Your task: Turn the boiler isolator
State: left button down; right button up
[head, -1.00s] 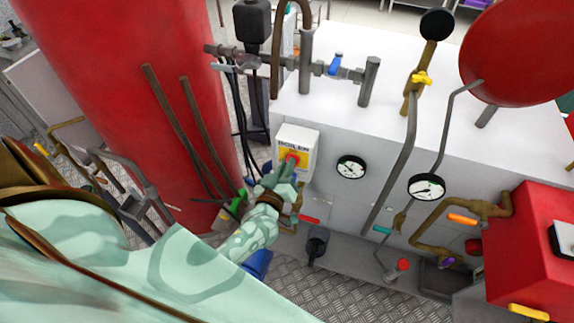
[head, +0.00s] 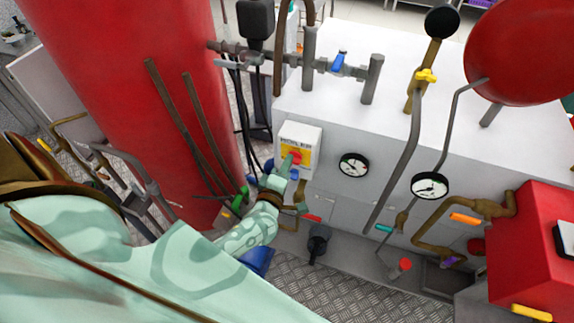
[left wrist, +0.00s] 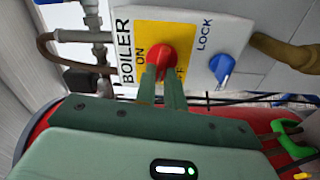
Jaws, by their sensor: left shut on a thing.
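The boiler isolator is a white box (head: 312,133) with a yellow plate, fixed to the front of the white cabinet. Its red knob (left wrist: 158,58) sits on the yellow plate between the words ON and OFF in the left wrist view. A blue LOCK knob (left wrist: 222,66) is on the white part beside it. My left gripper (left wrist: 163,78) is shut on the red knob, with its two fingers on either side. In the head view my left gripper (head: 287,165) partly covers the front of the box. My right gripper is not in view.
A large red tank (head: 130,90) stands to the left of the isolator. Pressure gauges (head: 354,165) and pipes with coloured valve handles (head: 465,218) are on the right. A red box (head: 530,250) stands at the far right. Patterned metal floor (head: 330,290) lies below.

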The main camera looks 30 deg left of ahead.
pick_arm(q)
jog(key=shift+f+n, duration=0.15)
jog(key=shift+n, duration=0.75)
jog(key=c, duration=1.5)
grip_release()
jog(key=b+v, duration=0.2)
jog(key=v, duration=1.4)
jog(key=shift+s, duration=0.2)
jog(key=shift+a, duration=0.1)
